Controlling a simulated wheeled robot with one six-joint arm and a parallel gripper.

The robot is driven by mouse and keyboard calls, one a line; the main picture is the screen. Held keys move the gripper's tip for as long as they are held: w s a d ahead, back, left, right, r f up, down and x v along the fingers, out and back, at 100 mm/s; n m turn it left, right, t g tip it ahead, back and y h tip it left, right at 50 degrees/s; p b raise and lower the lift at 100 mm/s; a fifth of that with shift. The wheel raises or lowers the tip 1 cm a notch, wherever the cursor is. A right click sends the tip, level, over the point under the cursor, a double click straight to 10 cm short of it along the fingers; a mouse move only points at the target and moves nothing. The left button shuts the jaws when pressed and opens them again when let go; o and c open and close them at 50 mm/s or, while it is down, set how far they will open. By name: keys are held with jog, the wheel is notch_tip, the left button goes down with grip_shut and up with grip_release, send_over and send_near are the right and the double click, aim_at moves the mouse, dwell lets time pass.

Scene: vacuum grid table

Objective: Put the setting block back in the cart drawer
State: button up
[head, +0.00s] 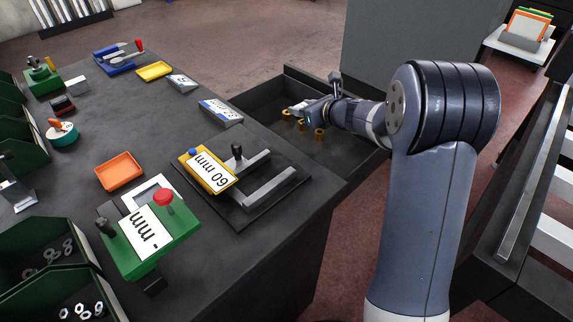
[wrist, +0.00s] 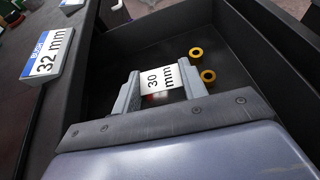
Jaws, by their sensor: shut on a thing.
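The setting block (wrist: 160,80) shows a white face marked "30 mm" in the wrist view. My gripper (wrist: 158,88) is shut on it, with a grey finger on each side. In the head view my gripper (head: 306,109) reaches over the open cart drawer (head: 262,92), a dark box at the table's right edge. The block is over the drawer's inside; whether it touches the floor of the drawer I cannot tell. In the head view the block is too small and hidden to make out clearly.
Several yellow rings (head: 319,134) lie in the drawer near my gripper; two show in the wrist view (wrist: 208,76). A "BUSH 32 mm" sign (wrist: 47,54) stands on the table beside the drawer. A yellow "60 mm" block (head: 207,171) sits on a dark fixture.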

aim_at(288, 136)
jog(key=shift+n+g+y, duration=0.4)
jog(key=shift+n, duration=0.1)
jog(key=w+a+f+b, duration=0.1)
jog(key=f+b, duration=0.1)
jog(key=f, duration=0.2)
jog(key=w+a+f+b, duration=0.1)
jog(key=f+b, duration=0.1)
jog(key=f, duration=0.3)
jog(key=w+a+f+b, duration=0.1)
jog(key=a+f+b, duration=0.1)
jog(key=f+b, duration=0.1)
jog(key=shift+w+a+f, duration=0.1)
jog(key=shift+w+f, duration=0.3)
jog(key=shift+f, duration=0.3)
jog(key=shift+f, duration=0.2)
jog(key=o, duration=1.2)
jog(key=shift+r, duration=0.15)
